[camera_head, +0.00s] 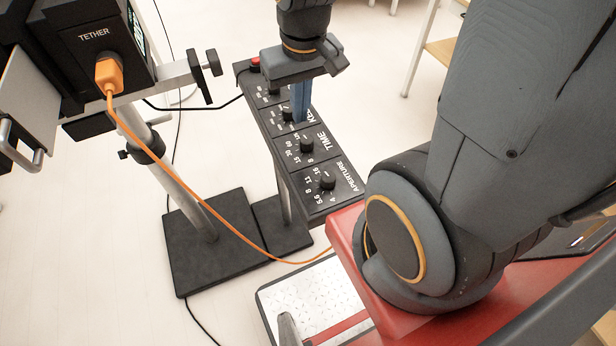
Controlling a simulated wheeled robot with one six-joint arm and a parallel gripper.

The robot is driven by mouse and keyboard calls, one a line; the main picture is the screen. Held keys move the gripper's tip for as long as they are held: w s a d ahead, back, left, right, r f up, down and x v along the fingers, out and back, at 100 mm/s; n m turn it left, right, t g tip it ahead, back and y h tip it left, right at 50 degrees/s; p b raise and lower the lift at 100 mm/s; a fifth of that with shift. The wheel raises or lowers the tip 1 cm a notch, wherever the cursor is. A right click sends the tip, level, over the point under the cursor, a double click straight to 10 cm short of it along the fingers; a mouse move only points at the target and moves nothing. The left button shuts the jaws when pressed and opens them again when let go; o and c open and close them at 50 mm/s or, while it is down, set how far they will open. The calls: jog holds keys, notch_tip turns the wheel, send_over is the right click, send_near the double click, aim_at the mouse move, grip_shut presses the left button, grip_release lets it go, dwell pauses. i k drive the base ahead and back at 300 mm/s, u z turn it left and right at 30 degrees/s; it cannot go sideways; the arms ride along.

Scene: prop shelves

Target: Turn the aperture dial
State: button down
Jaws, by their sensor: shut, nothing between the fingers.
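The aperture dial (327,181) is a black knob on the nearest section of a long black control panel (318,205). White lettering APERTURE and a number scale surround it. My gripper (300,116) points down over a farther part of the panel, near the section lettered KEY. Its blue fingers are shut together with nothing between them. They are apart from the aperture dial, and I cannot tell whether they touch the panel. The TIME dial (306,145) lies between my gripper and the aperture dial. Another knob (287,113) is just left of the fingers.
A red button (255,63) is at the panel's far end. A camera body (95,45) marked TETHER, on a stand with a black base (215,250), is at left. An orange cable (190,190) hangs from it across the front. The pale floor (90,240) is open at left.

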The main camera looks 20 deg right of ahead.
aim_at(329, 180)
jog(key=u, duration=1.25)
jog(key=k, duration=0.8)
jog(key=z, duration=0.7)
